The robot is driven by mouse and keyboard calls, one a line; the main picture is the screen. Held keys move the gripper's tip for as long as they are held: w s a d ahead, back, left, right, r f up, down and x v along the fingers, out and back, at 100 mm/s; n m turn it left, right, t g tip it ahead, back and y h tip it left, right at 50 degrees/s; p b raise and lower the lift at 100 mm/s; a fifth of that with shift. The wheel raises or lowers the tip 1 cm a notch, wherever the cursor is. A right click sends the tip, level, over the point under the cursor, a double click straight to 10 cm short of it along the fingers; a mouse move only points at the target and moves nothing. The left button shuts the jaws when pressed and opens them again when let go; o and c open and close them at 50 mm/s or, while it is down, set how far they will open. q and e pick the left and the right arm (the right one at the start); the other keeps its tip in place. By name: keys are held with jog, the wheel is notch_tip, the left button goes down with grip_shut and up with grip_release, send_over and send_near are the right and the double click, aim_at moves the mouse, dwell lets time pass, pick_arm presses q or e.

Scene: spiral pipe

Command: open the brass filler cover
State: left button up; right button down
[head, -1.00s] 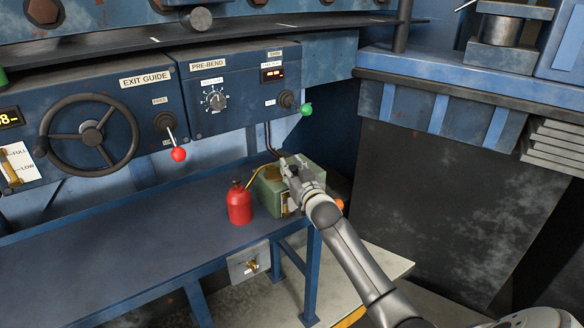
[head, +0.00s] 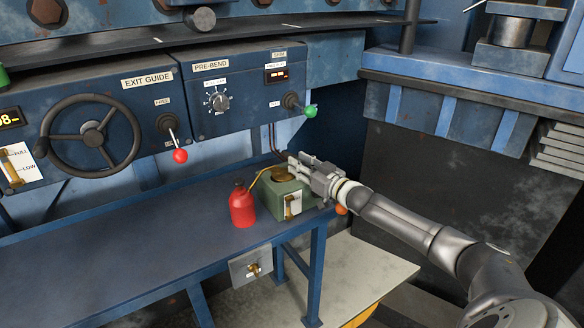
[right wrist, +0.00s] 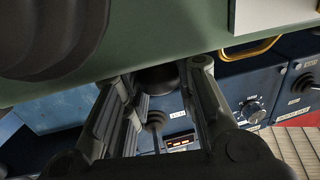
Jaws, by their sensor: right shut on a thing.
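The brass filler cover (head: 283,174) is a round brass-coloured disc on top of the green box (head: 272,205), at the right end of the blue bench. My right gripper (head: 299,161) reaches in from the right, its fingertips at the far right edge of the cover. In the right wrist view the fingers (right wrist: 162,80) close around a dark rounded piece under the green box surface (right wrist: 150,50); the piece is shadowed, and its link to the cover is hard to see. I cannot tell whether the cover is raised. My left gripper is out of view.
A red oil can (head: 242,208) with a thin brass spout stands just left of the box. The blue bench (head: 130,255) is clear further left. The control panel (head: 240,90) with a green-knobbed lever (head: 310,111) rises behind.

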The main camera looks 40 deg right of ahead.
jog(key=shift+r, duration=0.1)
jog(key=c, duration=1.1)
grip_release()
notch_tip(320, 180, up, 10)
jog(key=shift+f, duration=0.1)
